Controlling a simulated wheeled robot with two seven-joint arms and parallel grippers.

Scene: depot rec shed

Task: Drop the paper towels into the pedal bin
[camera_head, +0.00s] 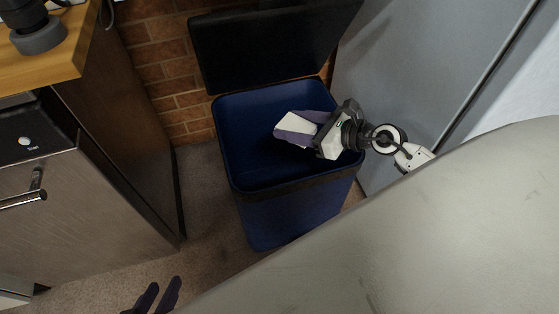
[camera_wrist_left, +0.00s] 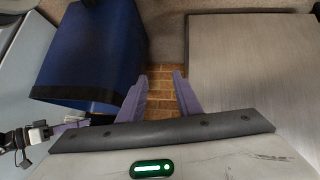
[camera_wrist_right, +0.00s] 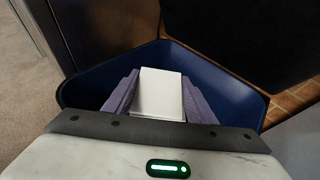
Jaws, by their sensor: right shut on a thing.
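The pedal bin (camera_head: 290,211) is a blue square bin with a dark rim, and its black lid (camera_head: 270,45) stands open at the back. My right gripper (camera_head: 297,127) is over the bin's open mouth, its purple fingers shut on the white paper towels (camera_head: 293,124). In the right wrist view the paper towels (camera_wrist_right: 159,94) are a white block between the two fingers, with the blue bin wall (camera_wrist_right: 222,92) around them. My left gripper (camera_head: 158,296) is low at the bottom edge of the head view. In the left wrist view its fingers (camera_wrist_left: 162,96) are apart and empty, beside the bin (camera_wrist_left: 90,50).
A cabinet with a metal front (camera_head: 80,215) and wooden top (camera_head: 45,60) stands left of the bin. A grey-blue panel (camera_head: 415,70) is close on the right. A brick wall (camera_head: 160,65) is behind. Carpet (camera_head: 205,215) is clear between cabinet and bin.

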